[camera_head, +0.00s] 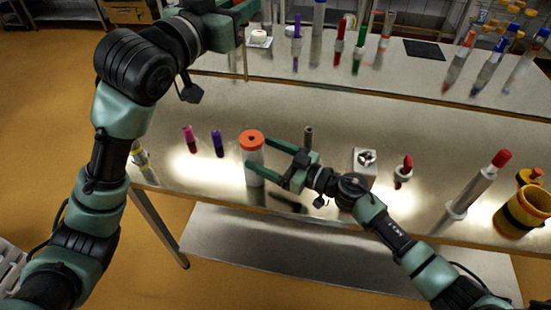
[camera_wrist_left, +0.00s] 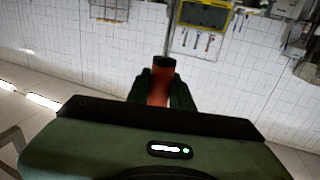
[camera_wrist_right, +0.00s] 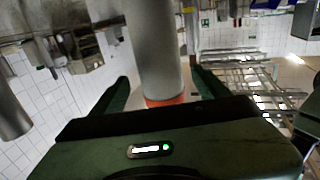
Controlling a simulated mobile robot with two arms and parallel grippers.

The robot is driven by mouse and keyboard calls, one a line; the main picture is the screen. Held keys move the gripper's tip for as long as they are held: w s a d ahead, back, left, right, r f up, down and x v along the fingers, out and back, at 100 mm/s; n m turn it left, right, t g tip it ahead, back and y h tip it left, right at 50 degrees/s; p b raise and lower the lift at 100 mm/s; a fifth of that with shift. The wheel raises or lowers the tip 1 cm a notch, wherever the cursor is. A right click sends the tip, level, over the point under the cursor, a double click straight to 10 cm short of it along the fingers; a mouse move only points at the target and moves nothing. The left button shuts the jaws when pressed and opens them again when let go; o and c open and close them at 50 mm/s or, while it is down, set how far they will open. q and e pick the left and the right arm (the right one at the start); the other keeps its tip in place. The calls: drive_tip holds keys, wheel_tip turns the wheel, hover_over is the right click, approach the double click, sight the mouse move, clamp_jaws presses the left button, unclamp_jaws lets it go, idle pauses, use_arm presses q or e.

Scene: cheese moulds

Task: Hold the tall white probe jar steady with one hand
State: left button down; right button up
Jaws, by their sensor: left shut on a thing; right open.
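The tall white jar (camera_head: 254,162) with an orange lid (camera_head: 251,137) stands upright on the steel table. My right gripper (camera_head: 258,154) is open, its fingers on either side of the jar. In the right wrist view the jar's pale body (camera_wrist_right: 155,45) and orange band (camera_wrist_right: 165,100) lie between the spread fingers; I cannot tell whether either finger touches. My left gripper (camera_wrist_left: 162,88) is shut on an orange-red stick (camera_wrist_left: 159,90) with a dark end, raised high at the top of the head view. The held stick is not clear in the head view.
Pink (camera_head: 190,139) and purple (camera_head: 217,143) markers stand left of the jar. A white box (camera_head: 364,168), a red-capped piece (camera_head: 403,170), a red-tipped white tube (camera_head: 478,185) and a yellow cup (camera_head: 523,211) stand to the right. A back shelf holds several coloured tubes.

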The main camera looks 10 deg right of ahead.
sight(244, 55)
drive_tip(key=x, duration=0.4)
drive_tip(key=c, duration=1.6)
use_arm(q)
wheel_tip(244, 55, down, 9)
drive_tip(key=m+g+h, duration=0.2)
drive_tip(key=shift+a+h, duration=0.15)
drive_tip(key=shift+h, duration=0.15)
use_arm(e)
drive_tip(key=shift+a, duration=0.1)
